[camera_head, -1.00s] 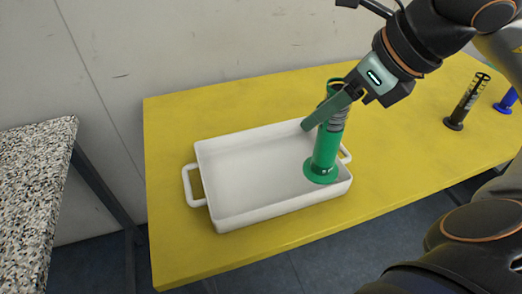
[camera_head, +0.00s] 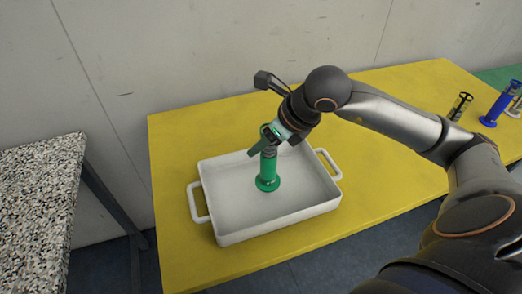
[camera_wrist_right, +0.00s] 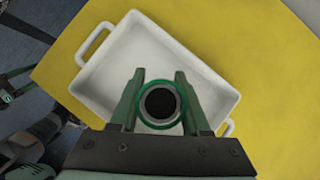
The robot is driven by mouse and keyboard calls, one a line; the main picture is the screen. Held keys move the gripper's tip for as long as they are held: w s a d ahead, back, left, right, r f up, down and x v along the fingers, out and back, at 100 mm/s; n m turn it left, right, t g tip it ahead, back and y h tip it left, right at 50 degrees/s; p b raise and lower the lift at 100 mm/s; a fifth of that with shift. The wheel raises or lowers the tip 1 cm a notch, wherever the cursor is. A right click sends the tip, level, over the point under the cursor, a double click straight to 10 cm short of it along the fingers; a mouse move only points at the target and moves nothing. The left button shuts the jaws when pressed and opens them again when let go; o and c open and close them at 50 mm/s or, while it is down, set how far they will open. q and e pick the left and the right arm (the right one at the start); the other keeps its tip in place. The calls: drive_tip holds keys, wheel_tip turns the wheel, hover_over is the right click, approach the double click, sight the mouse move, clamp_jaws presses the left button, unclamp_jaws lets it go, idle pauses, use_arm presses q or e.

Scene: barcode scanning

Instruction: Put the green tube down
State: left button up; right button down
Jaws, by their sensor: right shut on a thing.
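The green tube (camera_head: 268,169) stands upright with its round base over the inside of the white tray (camera_head: 222,203). I cannot tell whether the base touches the tray floor. My right gripper (camera_head: 270,138) is shut on the tube near its top. In the right wrist view the tube's open round rim (camera_wrist_right: 160,103) lies between the two green fingers of the gripper (camera_wrist_right: 160,96). The white tray (camera_wrist_right: 108,70) lies behind the tube there.
The tray stands on a yellow table (camera_head: 180,130). A black tube (camera_head: 460,106) and a blue tube (camera_head: 497,108) stand at the right. A speckled grey counter (camera_head: 35,200) is at the left. The tray floor around the tube is bare.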

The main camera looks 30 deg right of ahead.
sight(262, 152)
drive_tip(key=shift+w+f, duration=0.15)
drive_tip(key=shift+f, duration=0.75)
drive_tip(key=shift+w+f, duration=0.15)
drive_tip(key=shift+f, duration=0.85)
drive_tip(key=shift+f+b, duration=0.15)
drive_tip(key=shift+b, duration=0.3)
drive_tip(key=shift+c, duration=1.9)
unclamp_jaws()
drive_tip(key=shift+s+r+p, duration=0.1)
drive_tip(key=shift+r+p, duration=0.3)
drive_tip(key=shift+p, duration=0.05)
drive_tip(key=b+v, duration=0.1)
drive_tip(key=v, duration=1)
drive_tip(key=shift+s+r, duration=0.25)
drive_tip(key=shift+r, duration=0.05)
